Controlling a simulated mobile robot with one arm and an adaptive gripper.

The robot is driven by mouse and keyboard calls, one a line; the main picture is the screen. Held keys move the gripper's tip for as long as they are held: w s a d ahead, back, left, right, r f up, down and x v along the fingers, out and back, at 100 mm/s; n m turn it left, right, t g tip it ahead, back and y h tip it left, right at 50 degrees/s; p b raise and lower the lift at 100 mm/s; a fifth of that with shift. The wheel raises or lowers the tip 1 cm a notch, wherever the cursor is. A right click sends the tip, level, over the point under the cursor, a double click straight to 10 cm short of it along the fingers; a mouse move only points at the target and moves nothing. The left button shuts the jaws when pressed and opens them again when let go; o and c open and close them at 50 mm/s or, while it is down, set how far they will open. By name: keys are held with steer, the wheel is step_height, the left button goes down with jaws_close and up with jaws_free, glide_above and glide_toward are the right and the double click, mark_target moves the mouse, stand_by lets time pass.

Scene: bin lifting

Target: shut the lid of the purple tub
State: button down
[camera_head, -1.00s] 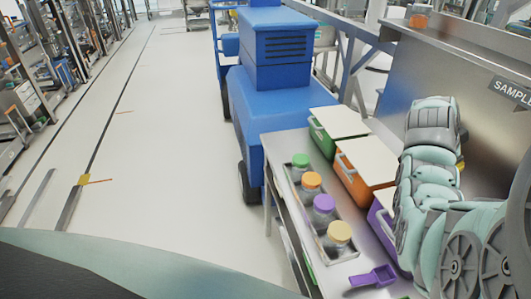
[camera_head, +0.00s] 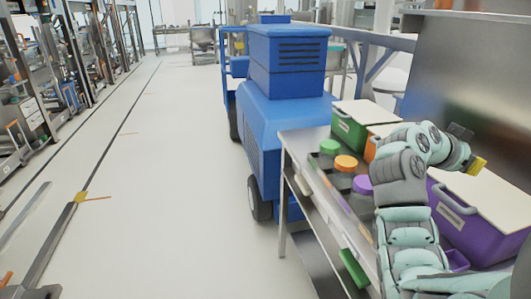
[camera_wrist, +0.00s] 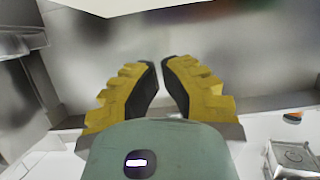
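The purple tub (camera_head: 449,217) stands on the metal table at the right of the head view. Its cream lid (camera_head: 493,197) lies over the top and looks nearly flat. I cannot tell if it is fully down. My gripper (camera_head: 479,164), with yellow fingers, is above the far edge of the lid. In the wrist view my gripper (camera_wrist: 162,66) has its fingertips close together with only a narrow gap and nothing held. A pale panel (camera_wrist: 120,5) crosses the top of that view, and I cannot tell if it is the lid.
A green tub (camera_head: 347,133) and an orange tub (camera_head: 370,150) stand beyond the purple one. A blue vehicle (camera_head: 290,120) stands behind.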

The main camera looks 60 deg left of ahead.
steer(key=shift+s+a+f+t+h+b, duration=0.15)
steer(key=shift+s+f+t+b, duration=0.2)
steer(key=shift+f+b, duration=0.8)
steer(key=shift+s+a+f+t+h+b, duration=0.15)
steer(key=shift+f+t+b, duration=0.35)
steer(key=shift+b, duration=1.2)
steer(key=shift+s+a+f+t+h+b, duration=0.1)
steer(key=shift+s+f+t+h+b, duration=0.2)
steer(key=shift+f+b, duration=0.85)
steer(key=shift+s+r+b, duration=0.1)
steer(key=shift+r+b, duration=0.15)
steer(key=shift+b, duration=0.15)
steer(key=shift+d, duration=0.1)
